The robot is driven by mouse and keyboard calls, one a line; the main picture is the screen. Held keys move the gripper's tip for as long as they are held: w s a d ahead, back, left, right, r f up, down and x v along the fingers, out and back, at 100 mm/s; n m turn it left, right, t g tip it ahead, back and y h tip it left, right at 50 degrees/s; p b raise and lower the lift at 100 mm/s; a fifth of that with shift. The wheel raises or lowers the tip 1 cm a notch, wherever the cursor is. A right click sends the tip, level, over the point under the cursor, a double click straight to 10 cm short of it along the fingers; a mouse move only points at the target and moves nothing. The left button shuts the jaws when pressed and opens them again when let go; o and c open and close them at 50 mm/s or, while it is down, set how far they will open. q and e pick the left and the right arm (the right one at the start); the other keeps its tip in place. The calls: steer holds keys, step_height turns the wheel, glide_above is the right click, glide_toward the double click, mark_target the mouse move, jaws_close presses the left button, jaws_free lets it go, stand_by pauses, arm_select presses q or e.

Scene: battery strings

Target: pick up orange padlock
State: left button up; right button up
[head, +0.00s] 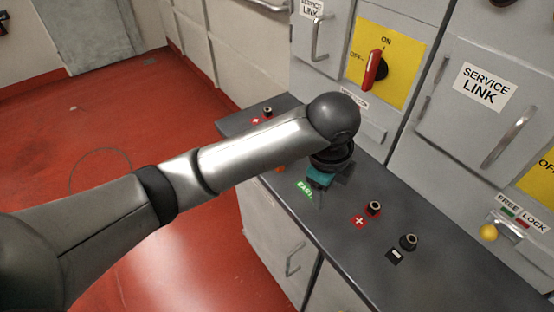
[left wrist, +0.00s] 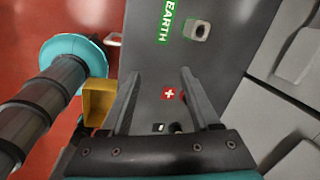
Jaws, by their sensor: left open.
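My left gripper (head: 331,188) hangs over the dark counter, partly hidden by its own wrist. In the left wrist view its two fingers (left wrist: 160,85) are apart, with nothing visible between them. A small orange patch (head: 281,169) shows at the lower edge of my left arm; the rest of it is hidden, and I cannot tell whether it is the padlock.
The dark counter (head: 330,235) carries several black terminals, including one by a red plus mark (head: 374,208) and one by a minus mark (head: 408,242). Grey cabinets with handles and a red switch (head: 373,70) stand behind. A yellow ball (head: 488,232) is at the right. Red floor lies left.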

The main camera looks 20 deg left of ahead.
arm_select(q)
steer(key=w+a+r+m+y, duration=0.4)
steer(key=w+a+r, duration=0.3)
steer(key=a+r, duration=0.15)
steer(key=b+x, duration=0.2)
steer(key=x, duration=0.7)
steer(key=shift+a+f, duration=0.15)
steer(key=shift+f, duration=0.15)
steer(key=b+x, duration=0.1)
steer(key=x, duration=0.4)
steer(key=shift+f, duration=0.15)
jaws_close()
